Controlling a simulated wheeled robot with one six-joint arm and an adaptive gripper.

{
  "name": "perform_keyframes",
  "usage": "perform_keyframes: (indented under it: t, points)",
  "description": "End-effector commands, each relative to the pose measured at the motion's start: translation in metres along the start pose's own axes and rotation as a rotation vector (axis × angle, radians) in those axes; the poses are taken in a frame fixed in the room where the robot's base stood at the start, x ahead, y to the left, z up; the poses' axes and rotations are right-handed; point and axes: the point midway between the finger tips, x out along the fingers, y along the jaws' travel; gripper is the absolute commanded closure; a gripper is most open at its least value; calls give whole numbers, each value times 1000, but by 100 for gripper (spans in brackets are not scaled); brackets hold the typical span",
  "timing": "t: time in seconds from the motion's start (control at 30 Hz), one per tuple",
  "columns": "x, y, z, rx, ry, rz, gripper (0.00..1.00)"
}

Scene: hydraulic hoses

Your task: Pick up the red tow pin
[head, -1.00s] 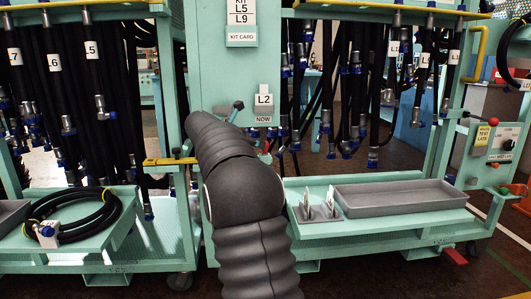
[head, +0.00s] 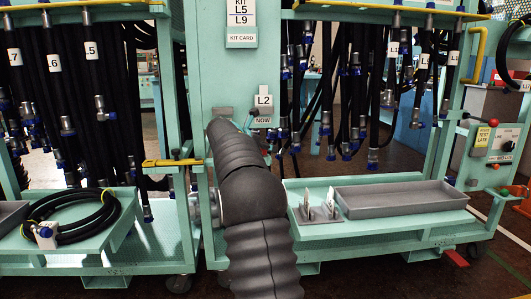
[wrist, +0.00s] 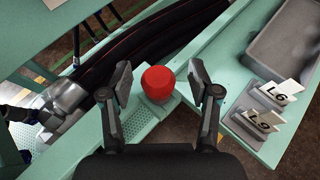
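The red tow pin (wrist: 158,84) shows in the wrist view as a round red knob on a teal bracket at the corner of the cart. My gripper (wrist: 159,82) is open, with one finger on each side of the red knob and a gap on both sides. I cannot tell how far the fingertips are above it. In the head view the pin is hidden behind my dark arm, and the gripper's fingers are not clear there.
A teal shelf (head: 395,222) right of my arm carries a grey tray (head: 400,197) and a card holder (head: 318,214) with cards. A coiled black hose (head: 90,215) lies on the left shelf. Hoses hang on both sides. A yellow handle (head: 172,163) is left of my arm.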

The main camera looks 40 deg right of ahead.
Motion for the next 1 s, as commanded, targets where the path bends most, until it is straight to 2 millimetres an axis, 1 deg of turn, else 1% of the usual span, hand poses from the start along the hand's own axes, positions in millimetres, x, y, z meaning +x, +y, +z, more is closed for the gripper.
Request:
perform_keyframes:
  t: [0.03, 0.23, 0.27, 0.53, 0.67, 0.77, 1.0]
  points:
    - [0, 0, 0, 0, 0, 0, 49]
    - [0, 0, 0, 0, 0, 0, 99]
    - [0, 0, 0, 0, 0, 0, 100]
    - [0, 0, 1, 0, 0, 0, 100]
    - [-3, 0, 5, 1, -1, 0, 100]
    - [-6, 0, 13, 0, -2, 0, 100]
    - [-20, 0, 41, 2, -1, 0, 100]
